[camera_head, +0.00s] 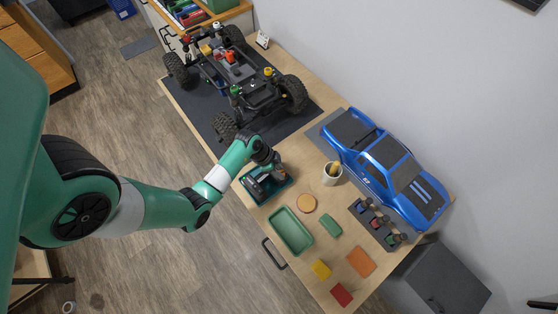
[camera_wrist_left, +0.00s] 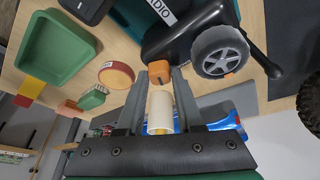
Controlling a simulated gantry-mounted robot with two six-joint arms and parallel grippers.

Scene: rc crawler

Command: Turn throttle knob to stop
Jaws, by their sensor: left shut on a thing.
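The black radio (camera_head: 257,188), labelled "RADIO", lies in a dark green tray (camera_head: 283,187) near the table's front edge. In the left wrist view the radio (camera_wrist_left: 195,30) shows a grey spoked wheel (camera_wrist_left: 221,52) on its side. The orange throttle knob (camera_wrist_left: 159,76) sits at the radio's edge, between my left fingertips. My left gripper (camera_head: 266,165) reaches down over the radio; in the wrist view the gripper (camera_wrist_left: 160,76) is shut on the knob. The fingers hide the knob's sides, and its turn angle cannot be read. My right gripper is not in view.
A crawler chassis (camera_head: 236,75) stands on a dark mat behind. A cup (camera_head: 331,174) and a blue truck body (camera_head: 390,170) stand to the right. A green tray (camera_head: 291,231) and several coloured pieces lie in front. The small holder rack (camera_head: 377,224) is farther right.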

